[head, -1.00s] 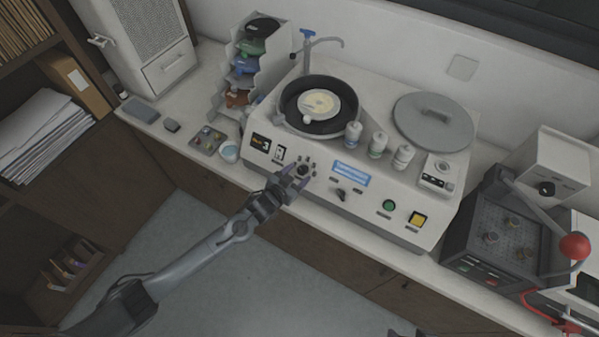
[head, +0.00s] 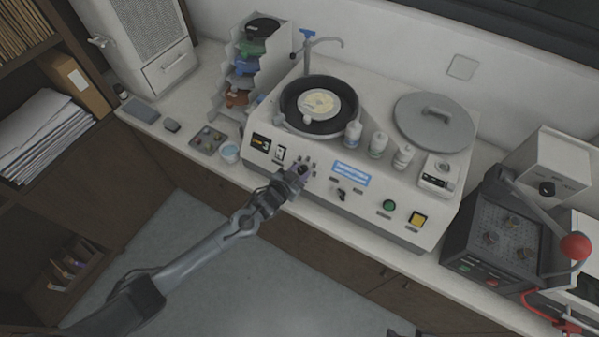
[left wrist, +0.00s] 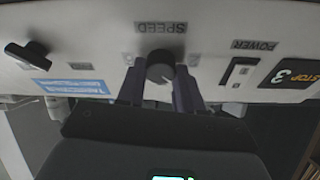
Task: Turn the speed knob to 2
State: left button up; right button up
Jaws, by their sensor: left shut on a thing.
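The speed knob (left wrist: 160,66) is a dark round knob with a light pointer line, under the SPEED label (left wrist: 161,28), which appears upside down in the left wrist view. My left gripper (left wrist: 160,88) has a finger on each side of the knob and is shut on it. In the head view the left gripper (head: 298,172) is at the front panel of the white machine (head: 300,212) and hides most of the knob. The number the pointer marks cannot be read. My right gripper is not in view.
The power switch (head: 280,153) and a black-and-yellow sign (head: 260,143) are left of the knob. A black lever knob (head: 341,195), green button (head: 389,205) and yellow button (head: 417,218) are to its right. Bottles (head: 379,144) stand above.

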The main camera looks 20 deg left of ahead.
pick_arm(q)
jog(key=shift+n, duration=0.5)
jog(key=n+y+p, duration=0.1)
jog(key=n, duration=0.3)
jog(key=shift+d+r+p, duration=0.1)
jog(key=shift+p, duration=0.25)
jog(key=shift+n+y+p, duration=0.6)
jog(key=shift+n+y, duration=0.2)
jog(key=shift+n, duration=1.8)
jog(key=o, duration=1)
jog(key=shift+o, duration=0.2)
jog(key=shift+s, duration=0.1)
jog(key=v, duration=1)
jog(key=shift+s+r, duration=0.2)
jog(key=shift+s, duration=0.05)
